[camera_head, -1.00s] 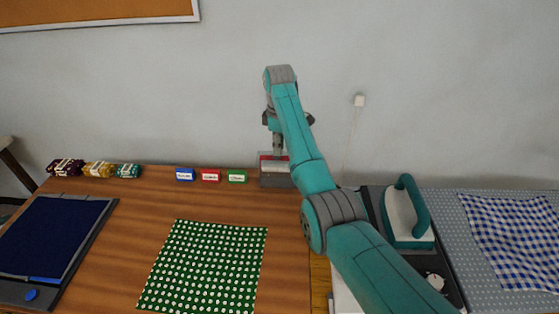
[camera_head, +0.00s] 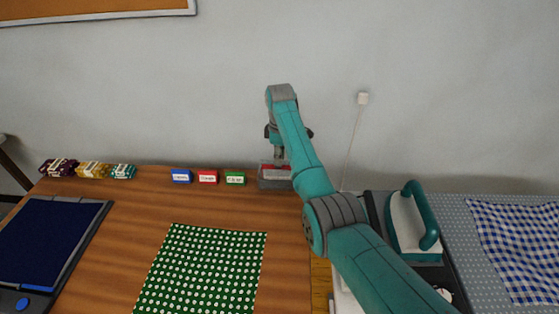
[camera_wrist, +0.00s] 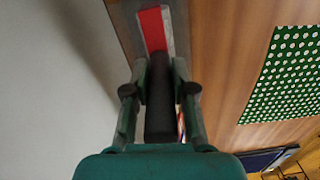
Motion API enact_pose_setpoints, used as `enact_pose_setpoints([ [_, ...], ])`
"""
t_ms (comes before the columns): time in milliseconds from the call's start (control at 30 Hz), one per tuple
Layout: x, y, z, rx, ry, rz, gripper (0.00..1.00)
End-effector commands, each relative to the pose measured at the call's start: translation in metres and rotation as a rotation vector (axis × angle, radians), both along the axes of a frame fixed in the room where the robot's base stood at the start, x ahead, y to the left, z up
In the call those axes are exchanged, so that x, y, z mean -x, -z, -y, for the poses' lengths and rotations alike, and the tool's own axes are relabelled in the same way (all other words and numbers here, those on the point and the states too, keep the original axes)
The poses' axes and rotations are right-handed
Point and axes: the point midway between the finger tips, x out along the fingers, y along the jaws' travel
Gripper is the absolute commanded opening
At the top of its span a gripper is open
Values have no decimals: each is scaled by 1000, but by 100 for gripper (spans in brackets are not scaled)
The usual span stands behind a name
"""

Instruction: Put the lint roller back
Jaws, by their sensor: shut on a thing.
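My gripper (camera_wrist: 158,95) is shut on the dark handle of the lint roller (camera_wrist: 160,105), which runs straight between the two fingers in the wrist view. In the head view my gripper (camera_head: 280,150) points down over a grey holder (camera_head: 275,184) at the back edge of the table. A red and pale part (camera_wrist: 153,28) shows beyond the handle in the wrist view. In the head view a red strip shows at the top of the grey holder. Whether the roller touches the holder's bottom is hidden.
Blue (camera_head: 181,176), red (camera_head: 207,177) and green (camera_head: 235,178) labelled blocks stand left of the holder. A green dotted cloth (camera_head: 205,270) lies in front. Yarn-like bundles (camera_head: 92,169) sit at back left. An iron (camera_head: 412,220) stands at right. The wall is close behind.

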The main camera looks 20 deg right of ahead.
Motion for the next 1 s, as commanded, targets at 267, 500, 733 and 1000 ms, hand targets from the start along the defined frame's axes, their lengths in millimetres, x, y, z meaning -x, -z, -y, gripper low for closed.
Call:
enact_pose_setpoints([
  [267,0,17,0,0,0,1,0],
  [500,0,20,0,0,0,1,0],
  [733,0,25,0,0,0,1,35],
  [1000,0,25,0,0,0,0,50],
])
